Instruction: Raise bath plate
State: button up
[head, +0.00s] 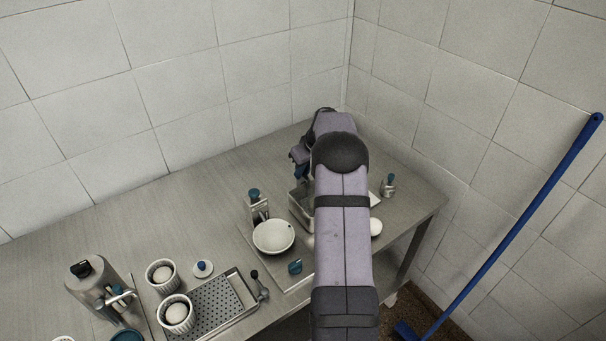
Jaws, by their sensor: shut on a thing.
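A square metal bath (300,208) stands on the steel counter, right of the middle. My arm crosses in front of it and hides its right side and most of its inside. My gripper (299,163) is at the bath's far side, above its rim, and shows only in part beside my arm. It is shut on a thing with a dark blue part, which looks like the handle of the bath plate. The plate itself is hidden, so its height and tilt cannot be told.
A white bowl (273,237) and a blue-topped metal device (257,204) stand left of the bath. A perforated tray (208,305), white ramekins (176,314) and a metal canister (93,285) are farther left. A small blue-topped pot (388,185) stands right. The back left counter is clear.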

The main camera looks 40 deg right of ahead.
jog(key=shift+r+p, duration=0.5)
jog(key=shift+r, duration=0.55)
jog(key=shift+r+p, duration=0.65)
jog(key=shift+r, duration=0.35)
jog(key=o, duration=0.8)
notch_tip(320, 180, up, 7)
jog(key=p, duration=0.4)
jog(key=shift+a, duration=0.1)
